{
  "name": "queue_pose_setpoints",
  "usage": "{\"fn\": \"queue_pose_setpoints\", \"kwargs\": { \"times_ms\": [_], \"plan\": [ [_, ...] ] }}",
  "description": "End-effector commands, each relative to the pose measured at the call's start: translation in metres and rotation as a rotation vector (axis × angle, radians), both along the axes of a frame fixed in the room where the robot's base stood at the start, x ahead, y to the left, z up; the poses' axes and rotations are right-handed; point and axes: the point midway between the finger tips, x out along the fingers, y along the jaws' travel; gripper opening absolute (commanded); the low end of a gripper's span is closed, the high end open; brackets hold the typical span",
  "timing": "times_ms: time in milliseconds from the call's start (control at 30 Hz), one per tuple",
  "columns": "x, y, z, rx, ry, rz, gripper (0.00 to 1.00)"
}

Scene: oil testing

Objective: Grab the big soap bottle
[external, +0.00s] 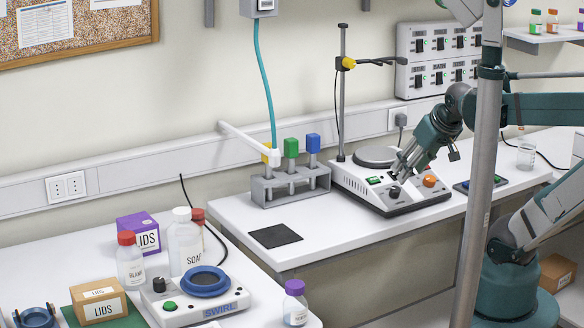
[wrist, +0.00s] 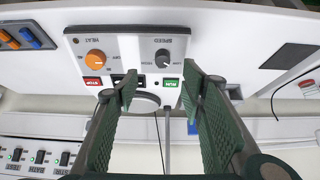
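The big soap bottle (external: 184,248) is a clear bottle with a white cap and a SOAP label. It stands upright on the left bench in the external view, behind the swirl device. A smaller red-capped bottle (external: 130,262) labelled BLANK stands to its left. My gripper (external: 394,178) is far to the right of the soap bottle, over the front of the hotplate stirrer. In the wrist view my gripper (wrist: 158,88) is open, its green finger pads apart with nothing held between them. The soap bottle is not in the wrist view.
The hotplate stirrer (external: 388,186) is close below my gripper; its panel (wrist: 128,58) fills much of the wrist view. A thin stand (external: 342,100) rises behind it. The SWIRL device (external: 194,300), purple box (external: 140,231) and red-capped container (external: 198,216) crowd the soap bottle. A gap separates the benches.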

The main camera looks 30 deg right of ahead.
Motion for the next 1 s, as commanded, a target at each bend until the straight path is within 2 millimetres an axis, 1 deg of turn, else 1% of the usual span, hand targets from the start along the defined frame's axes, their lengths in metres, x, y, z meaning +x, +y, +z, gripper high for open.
{"fn": "queue_pose_setpoints", "kwargs": {
  "times_ms": [367, 400, 533, 867, 1000],
  "plan": [
    [0.0000, 0.0000, 0.0000, 0.000, 0.000, 0.000, 0.40],
    [0.0000, 0.0000, 0.0000, 0.000, 0.000, 0.000, 0.43],
    [0.0000, 0.0000, 0.0000, 0.000, 0.000, 0.000, 0.59],
    [0.0000, 0.0001, 0.0006, 0.000, 0.000, 0.000, 0.59],
    [0.0001, 0.0001, 0.0064, 0.000, 0.000, 0.000, 0.59]
  ]
}}
